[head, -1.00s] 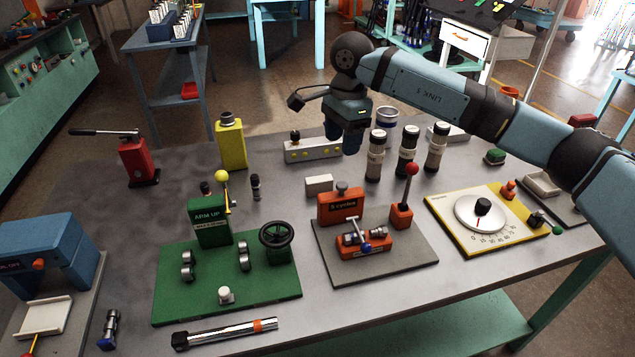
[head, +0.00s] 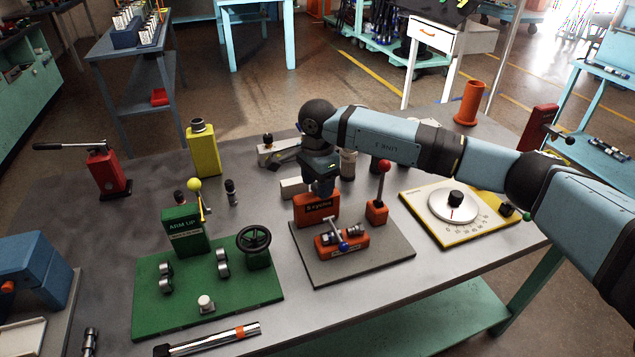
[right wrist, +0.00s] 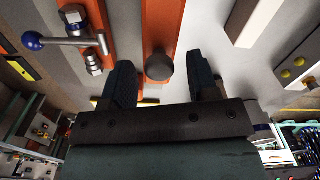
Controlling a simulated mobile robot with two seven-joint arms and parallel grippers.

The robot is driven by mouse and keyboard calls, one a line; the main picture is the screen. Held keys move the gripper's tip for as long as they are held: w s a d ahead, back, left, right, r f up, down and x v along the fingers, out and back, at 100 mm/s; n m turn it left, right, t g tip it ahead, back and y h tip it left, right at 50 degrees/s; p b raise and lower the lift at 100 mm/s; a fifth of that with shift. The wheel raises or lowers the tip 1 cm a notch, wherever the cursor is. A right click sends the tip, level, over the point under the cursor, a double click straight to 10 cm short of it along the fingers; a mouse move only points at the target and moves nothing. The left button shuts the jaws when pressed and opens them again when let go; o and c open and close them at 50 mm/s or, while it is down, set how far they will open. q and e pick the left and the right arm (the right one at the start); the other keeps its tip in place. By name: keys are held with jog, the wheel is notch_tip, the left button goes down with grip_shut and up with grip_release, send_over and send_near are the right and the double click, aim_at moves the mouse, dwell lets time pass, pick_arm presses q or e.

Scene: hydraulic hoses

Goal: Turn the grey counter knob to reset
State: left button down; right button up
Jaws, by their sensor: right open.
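The orange counter box (head: 314,213) stands at the back of a grey plate, with a dark label on its front. Its grey counter knob (right wrist: 159,66) shows in the right wrist view as a round top, between and apart from the two fingers. In the head view my right gripper (head: 322,188) is directly above the counter box, pointing down, and hides the knob. In the right wrist view this gripper (right wrist: 160,72) is open with nothing held. My left gripper is not in view.
In front of the counter box is an orange clamp block (head: 342,243) with a blue-balled handle. A red-balled lever (head: 377,205) stands just right of it. A white block (head: 294,188) lies to the left. A yellow dial board (head: 460,212) is farther right.

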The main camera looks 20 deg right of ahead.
jog(key=shift+f, duration=0.15)
jog(key=shift+c, duration=0.4)
jog(key=c, duration=0.8)
jog(key=shift+c, duration=0.2)
